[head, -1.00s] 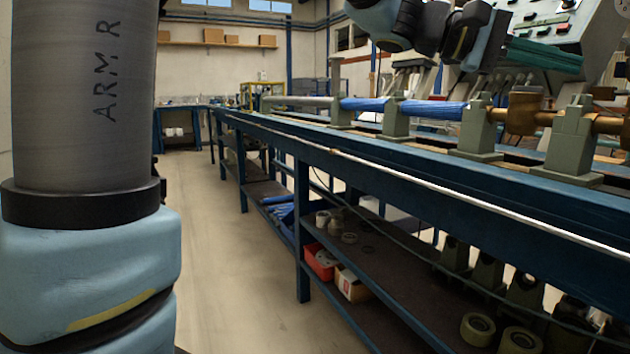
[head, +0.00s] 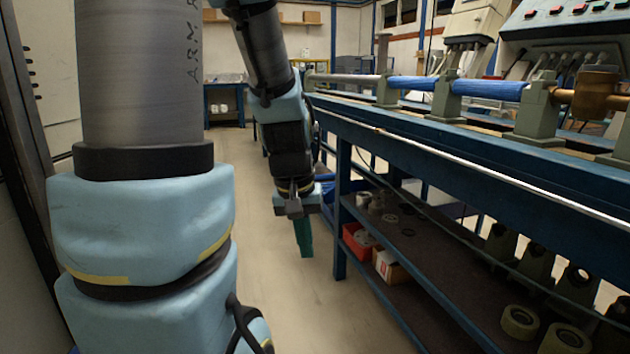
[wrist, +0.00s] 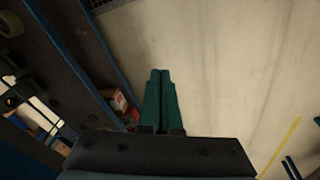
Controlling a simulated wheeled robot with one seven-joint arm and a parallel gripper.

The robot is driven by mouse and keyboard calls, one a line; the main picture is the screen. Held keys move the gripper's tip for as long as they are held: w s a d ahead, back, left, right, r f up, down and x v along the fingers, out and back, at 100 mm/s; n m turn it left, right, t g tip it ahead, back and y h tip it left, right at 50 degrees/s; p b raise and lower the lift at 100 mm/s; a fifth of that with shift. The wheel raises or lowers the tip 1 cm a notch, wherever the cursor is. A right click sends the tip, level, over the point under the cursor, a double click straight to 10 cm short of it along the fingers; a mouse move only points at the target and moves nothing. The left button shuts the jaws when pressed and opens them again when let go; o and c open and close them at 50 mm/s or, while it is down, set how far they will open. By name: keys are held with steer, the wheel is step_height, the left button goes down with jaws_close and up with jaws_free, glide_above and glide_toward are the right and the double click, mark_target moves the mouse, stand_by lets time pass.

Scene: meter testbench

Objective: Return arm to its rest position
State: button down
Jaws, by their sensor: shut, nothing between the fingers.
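My gripper (head: 304,238) hangs pointing down over the floor, left of the blue test bench (head: 430,153), in the head view. Its green fingers are shut together with nothing between them. In the wrist view the gripper (wrist: 160,75) shows two green fingers side by side against the pale floor. My arm is folded down in front of the bench's near end, apart from the bench's top and legs as far as the head view shows.
The bench's lower shelf (head: 400,235) holds a red bin (head: 357,241), a white box (head: 390,268) and several rings. Pipes and clamps, including a blue pipe (head: 488,89), run along the bench top. The floor (head: 290,310) left of the bench is clear.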

steer(key=s+a+f+y+p, duration=0.1)
steer(key=s+a, duration=0.1)
steer(key=a, duration=0.3)
step_height(320, 180, up, 23)
steer(key=p, duration=2.3)
steer(key=shift+w+r+m, duration=0.15)
steer(key=shift+m, duration=0.15)
